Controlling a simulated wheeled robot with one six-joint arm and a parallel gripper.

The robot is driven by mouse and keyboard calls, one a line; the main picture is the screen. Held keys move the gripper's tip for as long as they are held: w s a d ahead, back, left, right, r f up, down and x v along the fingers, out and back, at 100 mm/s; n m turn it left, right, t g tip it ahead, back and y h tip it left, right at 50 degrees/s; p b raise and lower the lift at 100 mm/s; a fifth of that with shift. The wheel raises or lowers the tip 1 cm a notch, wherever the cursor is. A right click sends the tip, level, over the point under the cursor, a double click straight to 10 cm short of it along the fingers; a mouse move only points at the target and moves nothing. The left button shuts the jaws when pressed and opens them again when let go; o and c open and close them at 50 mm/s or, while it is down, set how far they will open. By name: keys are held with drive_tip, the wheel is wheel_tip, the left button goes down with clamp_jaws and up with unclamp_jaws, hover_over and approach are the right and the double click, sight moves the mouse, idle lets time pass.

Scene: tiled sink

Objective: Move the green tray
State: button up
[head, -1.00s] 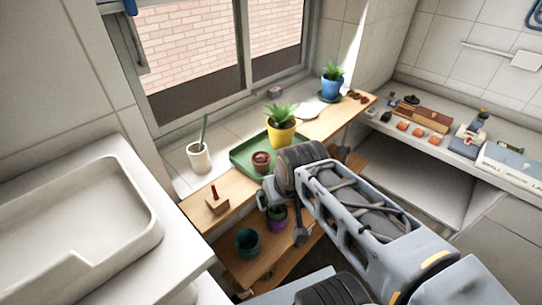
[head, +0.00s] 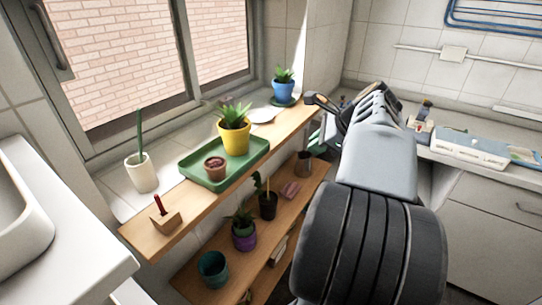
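The green tray (head: 195,161) lies flat on the upper wooden shelf below the window. A yellow pot with a spiky plant (head: 235,138) and a small brown pot (head: 215,168) stand on it. My gripper (head: 316,108) is beyond the tray to the right, near the far end of the shelf, apart from the tray. My arm partly hides it, and its finger opening is not clear.
A blue potted plant (head: 284,84) stands behind the shelf's far end. Several pots stand on the lower shelf (head: 215,238).

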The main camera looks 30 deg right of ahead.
drive_tip(key=r+m, duration=0.1)
drive_tip(key=a+r+m+y, duration=0.1)
drive_tip(key=shift+w+a+r+m+t, duration=0.2)
drive_tip(key=shift+w+r+m+t, duration=0.1)
drive_tip(key=shift+w, duration=0.1)
clamp_jaws()
drive_tip(key=m, duration=0.1)
approach(264, 151)
drive_tip(key=x, duration=0.5)
drive_tip(key=shift+s+d+f, duration=0.1)
drive_tip(key=shift+s+f, duration=0.1)
drive_tip(key=shift+f, duration=0.45)
drive_tip(key=shift+w+a, duration=0.3)
drive_tip(key=shift+w, duration=0.3)
